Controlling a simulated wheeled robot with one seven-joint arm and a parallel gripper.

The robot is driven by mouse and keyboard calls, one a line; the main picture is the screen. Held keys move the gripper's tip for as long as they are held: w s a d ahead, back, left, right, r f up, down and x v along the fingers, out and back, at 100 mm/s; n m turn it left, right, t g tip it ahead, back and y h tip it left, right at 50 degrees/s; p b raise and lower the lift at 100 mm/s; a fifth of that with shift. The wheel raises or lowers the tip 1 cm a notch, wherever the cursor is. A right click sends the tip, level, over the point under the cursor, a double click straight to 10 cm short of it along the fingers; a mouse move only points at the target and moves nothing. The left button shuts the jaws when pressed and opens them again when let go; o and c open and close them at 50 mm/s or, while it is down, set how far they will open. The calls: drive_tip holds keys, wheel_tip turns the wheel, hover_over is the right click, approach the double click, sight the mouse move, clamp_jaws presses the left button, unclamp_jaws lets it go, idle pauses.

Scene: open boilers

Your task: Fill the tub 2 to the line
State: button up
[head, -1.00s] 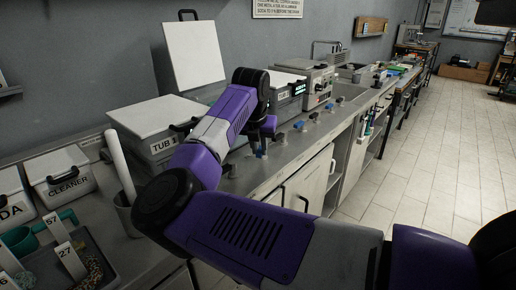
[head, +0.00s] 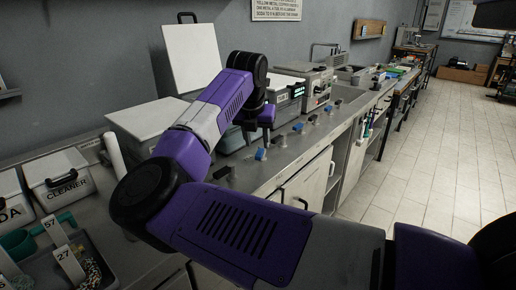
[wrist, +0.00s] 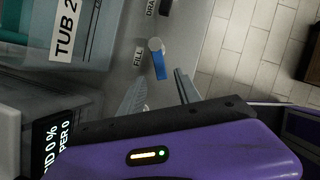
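Tub 2 shows its label (wrist: 67,33) and part of its teal side (wrist: 38,52) at the upper left of the wrist view. Beside it on the bench front is a FILL label (wrist: 138,55) next to a round tap with a blue handle (wrist: 158,66). My gripper (wrist: 160,94) is open, its two grey fingers apart with nothing between them, just short of the blue handle in the picture. A display (wrist: 52,145) reads 0 % and 0. In the head view my arm hides most of tub 2, and the fingers cannot be made out. The fill line is not visible.
A raised white lid (head: 195,57) stands behind my arm. A closed white-lidded tub (head: 140,120) is left of it. Several blue-handled taps (head: 298,127) line the bench front. A CLEANER box (head: 62,180) stands at left. The tiled floor (head: 430,160) at right is clear.

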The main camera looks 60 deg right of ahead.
drive_tip(key=shift+v, duration=1.45)
idle(6.5)
